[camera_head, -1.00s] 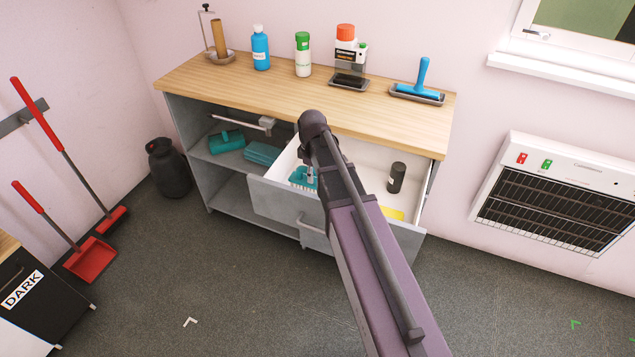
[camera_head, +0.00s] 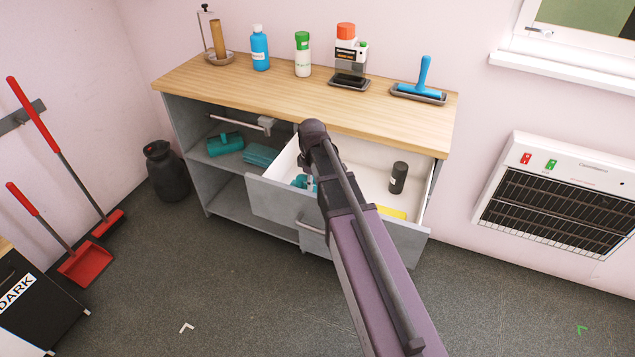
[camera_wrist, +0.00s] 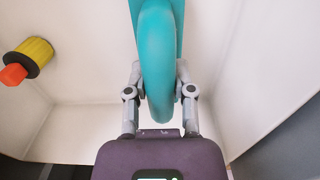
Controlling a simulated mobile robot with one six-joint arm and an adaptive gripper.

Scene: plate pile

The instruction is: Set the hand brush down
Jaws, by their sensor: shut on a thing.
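The teal hand brush (camera_head: 299,182) is inside the open drawer, at its left side, just behind the drawer front. My gripper (camera_wrist: 160,92) is shut on the brush's teal handle (camera_wrist: 158,60), with one finger on each side. In the head view my arm hides most of the gripper and part of the brush. The bristles are hidden there behind the drawer front, so I cannot tell whether they touch the drawer floor. The open drawer (camera_head: 278,200) has a grey front and a white inside.
A dark canister (camera_head: 398,178) and a yellow item (camera_head: 391,212) are on the right of the drawer. The wrist view shows a yellow-and-black object with a red end (camera_wrist: 30,62). The wooden worktop (camera_head: 270,100) above holds bottles and a blue roller (camera_head: 424,78).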

